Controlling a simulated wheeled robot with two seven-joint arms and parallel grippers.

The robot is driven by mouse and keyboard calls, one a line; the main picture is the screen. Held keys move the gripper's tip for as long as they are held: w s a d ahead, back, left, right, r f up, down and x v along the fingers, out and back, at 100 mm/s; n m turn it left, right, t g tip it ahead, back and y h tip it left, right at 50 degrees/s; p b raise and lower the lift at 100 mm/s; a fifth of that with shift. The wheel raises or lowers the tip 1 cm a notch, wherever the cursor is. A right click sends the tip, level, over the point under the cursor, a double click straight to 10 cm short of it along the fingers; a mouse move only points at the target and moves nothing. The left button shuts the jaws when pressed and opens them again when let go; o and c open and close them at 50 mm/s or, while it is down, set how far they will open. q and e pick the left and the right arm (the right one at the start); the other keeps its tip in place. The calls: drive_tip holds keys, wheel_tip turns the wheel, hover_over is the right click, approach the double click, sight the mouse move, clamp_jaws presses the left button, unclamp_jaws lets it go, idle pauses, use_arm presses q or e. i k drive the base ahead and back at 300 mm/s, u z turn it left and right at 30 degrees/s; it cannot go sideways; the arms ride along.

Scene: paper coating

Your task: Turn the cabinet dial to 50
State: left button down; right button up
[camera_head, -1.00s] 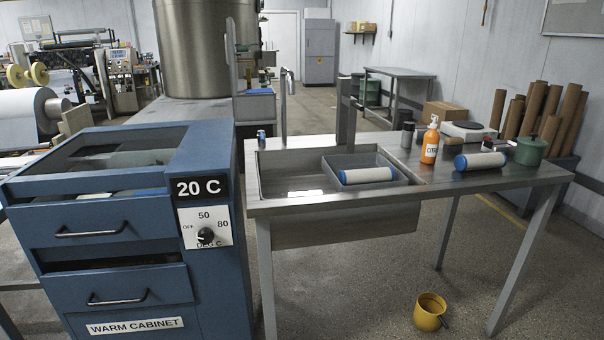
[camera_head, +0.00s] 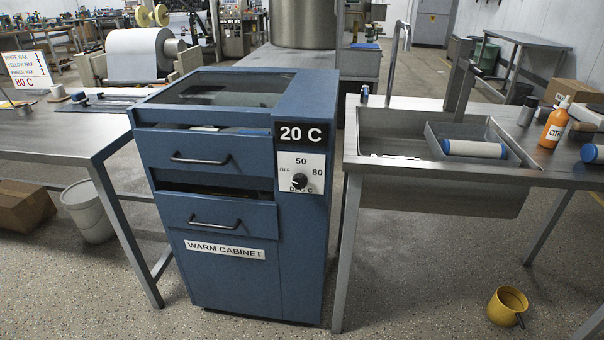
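The blue warm cabinet (camera_head: 230,285) stands in the middle of the head view, between two metal tables. Its black dial (camera_head: 299,181) sits on a white plate (camera_head: 316,202) marked OFF, 50 and 80, at the upper right of the cabinet front. The dial's pointer seems to lie toward the OFF side, but it is too small to be sure. A black display (camera_head: 303,135) above it reads 20 C. Neither of my grippers shows in the view.
A steel sink table (camera_head: 350,160) stands close on the cabinet's right, and a metal table (camera_head: 60,140) on its left. A yellow pot (camera_head: 506,306) is on the floor at right. A sign (camera_head: 27,70) at left reads 80 C. Floor before the cabinet is clear.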

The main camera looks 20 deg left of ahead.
sight(299, 180)
drive_tip(key=u, duration=2.05)
drive_tip(key=i, duration=1.2)
drive_tip(key=z, duration=1.75)
